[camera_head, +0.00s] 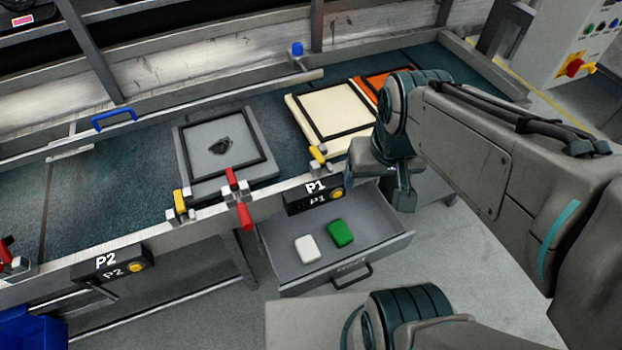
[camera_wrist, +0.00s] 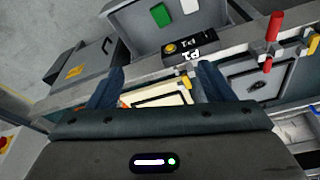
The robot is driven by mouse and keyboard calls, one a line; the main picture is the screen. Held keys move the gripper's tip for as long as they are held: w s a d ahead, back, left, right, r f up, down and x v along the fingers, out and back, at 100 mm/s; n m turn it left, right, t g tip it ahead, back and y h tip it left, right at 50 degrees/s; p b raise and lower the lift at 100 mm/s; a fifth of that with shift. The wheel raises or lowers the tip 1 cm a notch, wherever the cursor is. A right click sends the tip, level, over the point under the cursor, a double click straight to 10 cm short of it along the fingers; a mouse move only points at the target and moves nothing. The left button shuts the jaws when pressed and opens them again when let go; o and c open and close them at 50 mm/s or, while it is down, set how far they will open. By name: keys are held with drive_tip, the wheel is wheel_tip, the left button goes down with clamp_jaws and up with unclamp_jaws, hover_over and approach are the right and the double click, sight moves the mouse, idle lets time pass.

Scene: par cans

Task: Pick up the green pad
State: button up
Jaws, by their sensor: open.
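The green pad (camera_head: 340,233) lies in the open grey drawer (camera_head: 385,247) under the P1 label, right of a white pad (camera_head: 307,249). In the wrist view the green pad (camera_wrist: 161,15) shows near the top edge, beside the white pad (camera_wrist: 188,13). My gripper (camera_head: 393,185) is open and empty, above and to the right of the drawer, near the conveyor's front edge. In the wrist view its two fingers (camera_wrist: 158,84) are spread apart, with a cream panel visible between them and no pad between them.
The conveyor's front rail (camera_head: 150,234) runs above and behind the drawer, with red and yellow clamps (camera_head: 239,205). A grey framed panel (camera_head: 224,165) and a cream framed panel (camera_head: 330,112) lie on the belt. A blue bin (camera_head: 32,328) stands at lower left.

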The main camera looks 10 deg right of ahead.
drive_tip(key=w+f+n+g+b, duration=0.15)
drive_tip(key=w+f+b, duration=0.45)
drive_tip(key=f+b, duration=0.9)
drive_tip(key=w+f+n+b, duration=0.3)
drive_tip(key=w+f+b, duration=0.5)
drive_tip(key=f, duration=1.1)
drive_tip(key=b, duration=0.6)
hover_over(341, 231)
drive_tip(key=shift+y, duration=0.4)
drive_tip(key=f, duration=0.6)
drive_tip(key=s+f, duration=0.1)
drive_tip(key=f, duration=0.2)
drive_tip(key=shift+d, duration=0.1)
drive_tip(key=shift+w+f+b, duration=0.25)
drive_tip(key=shift+f+b, duration=0.3)
drive_tip(key=shift+f, duration=0.7)
drive_tip(key=shift+w+f+b, duration=0.2)
drive_tip(key=shift+f+b, duration=0.35)
drive_tip(key=shift+f, duration=0.7)
drive_tip(key=shift+f+b, duration=0.25)
drive_tip(key=shift+b, duration=0.05)
drive_tip(key=c, duration=1.1)
